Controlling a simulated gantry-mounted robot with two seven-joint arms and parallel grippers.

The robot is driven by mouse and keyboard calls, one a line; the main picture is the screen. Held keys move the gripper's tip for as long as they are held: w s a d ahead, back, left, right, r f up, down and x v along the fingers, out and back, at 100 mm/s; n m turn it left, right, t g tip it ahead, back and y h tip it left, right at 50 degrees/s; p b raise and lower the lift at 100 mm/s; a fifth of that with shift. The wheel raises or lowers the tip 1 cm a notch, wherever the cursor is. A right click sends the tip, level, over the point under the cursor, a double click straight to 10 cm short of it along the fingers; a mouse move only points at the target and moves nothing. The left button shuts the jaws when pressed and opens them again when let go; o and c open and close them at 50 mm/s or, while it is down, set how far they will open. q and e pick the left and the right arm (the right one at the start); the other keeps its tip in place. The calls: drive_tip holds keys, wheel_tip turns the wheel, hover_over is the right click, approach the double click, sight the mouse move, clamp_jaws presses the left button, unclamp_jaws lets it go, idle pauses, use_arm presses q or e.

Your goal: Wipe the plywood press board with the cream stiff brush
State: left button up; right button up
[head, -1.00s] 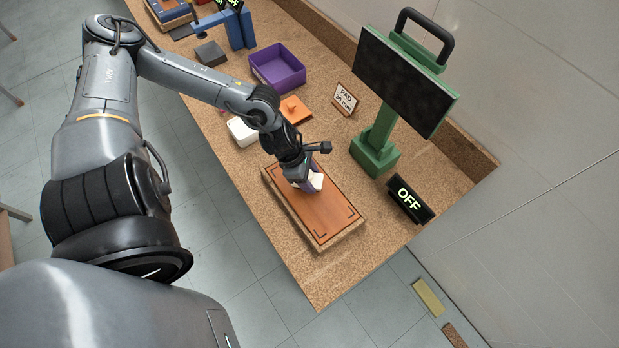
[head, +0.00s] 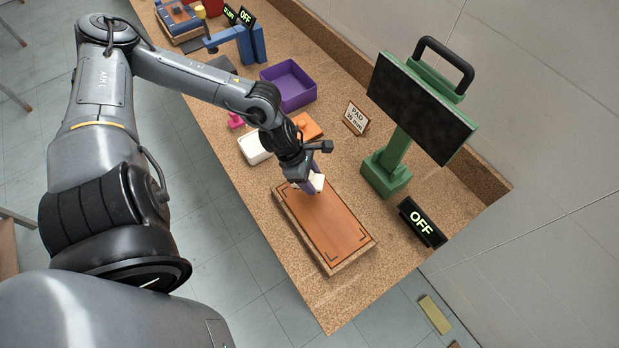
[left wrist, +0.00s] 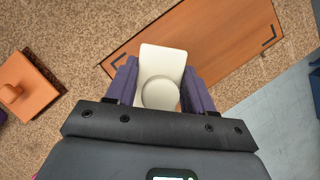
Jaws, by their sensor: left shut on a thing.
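The plywood press board (head: 332,226) is an orange-brown board with black corner marks, lying on a cork-like base at the near end of the bench; it also shows in the left wrist view (left wrist: 215,35). My left gripper (head: 309,186) is over the board's far left end. Its purple fingers (left wrist: 160,88) are shut on the cream brush (left wrist: 163,62), which shows as a pale block with a round recess. The brush (head: 318,182) is partly hidden by the gripper in the head view. I cannot tell whether its underside touches the board. My right gripper is not in view.
A green stand with a dark panel (head: 420,108) and an OFF sign (head: 422,222) stand right of the board. A PAD sign (head: 355,117), purple bin (head: 288,86), white box (head: 254,148) and orange block (head: 308,126) lie farther back. The bench's near edge is close.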

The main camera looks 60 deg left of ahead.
sight(313, 174)
use_arm(q)
wheel_tip(313, 174, up, 2)
drive_tip(key=shift+a+r+p, duration=0.1)
drive_tip(key=shift+p, duration=0.4)
drive_tip(key=shift+r+p, duration=0.65)
drive_tip(key=shift+r, duration=0.3)
